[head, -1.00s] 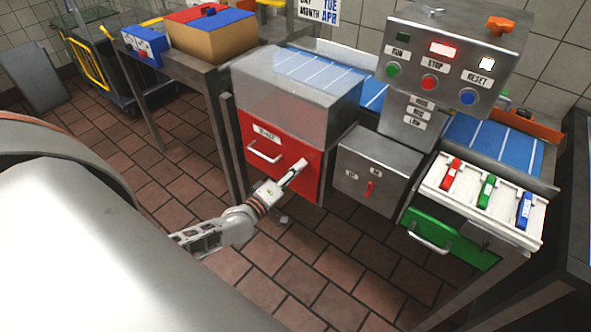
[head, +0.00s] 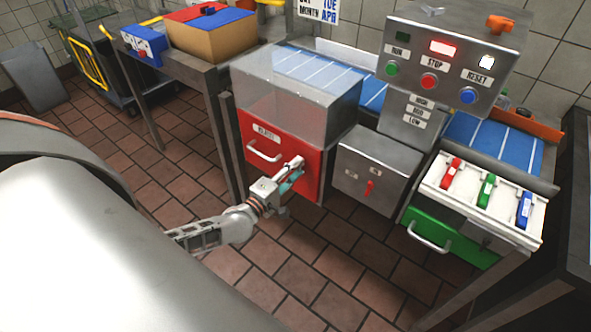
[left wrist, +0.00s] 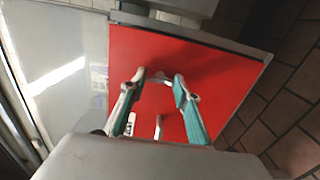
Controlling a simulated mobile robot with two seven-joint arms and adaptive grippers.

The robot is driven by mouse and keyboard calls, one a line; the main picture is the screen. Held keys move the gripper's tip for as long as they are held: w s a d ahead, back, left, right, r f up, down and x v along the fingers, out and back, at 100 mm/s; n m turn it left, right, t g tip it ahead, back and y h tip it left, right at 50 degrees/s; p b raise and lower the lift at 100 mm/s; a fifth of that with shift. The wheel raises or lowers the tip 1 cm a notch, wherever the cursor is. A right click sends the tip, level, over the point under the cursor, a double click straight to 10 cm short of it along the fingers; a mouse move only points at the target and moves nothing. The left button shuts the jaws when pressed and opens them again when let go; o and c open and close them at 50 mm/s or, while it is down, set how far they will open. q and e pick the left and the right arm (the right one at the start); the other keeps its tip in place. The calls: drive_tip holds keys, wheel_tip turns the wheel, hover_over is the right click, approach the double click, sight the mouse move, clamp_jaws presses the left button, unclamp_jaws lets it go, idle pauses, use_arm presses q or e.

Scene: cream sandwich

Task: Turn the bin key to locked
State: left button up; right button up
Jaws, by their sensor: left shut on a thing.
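The red reject bin (head: 262,155) has a white label and a pale bar handle (head: 264,152) on its front. My left gripper (head: 296,166) is at the right side of this front, right of the handle. In the left wrist view, the fingertips of my left gripper (left wrist: 159,77) are close to the red face (left wrist: 215,75) and shut on a small grey piece, seemingly the bin key (left wrist: 158,75). The fingers hide most of the key, so its turn position cannot be read. My right gripper is not in view.
Further right is a green drawer (head: 450,238) below a white tray (head: 432,184). A control panel (head: 445,65) rises behind. The tiled floor (head: 330,260) in front is clear.

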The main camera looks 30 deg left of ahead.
use_arm(q)
drive_tip(key=o, duration=1.1)
drive_tip(key=s, duration=0.8)
drive_tip(key=s+a, duration=0.1)
drive_tip(key=s, duration=0.3)
drive_tip(key=shift+d, duration=0.1)
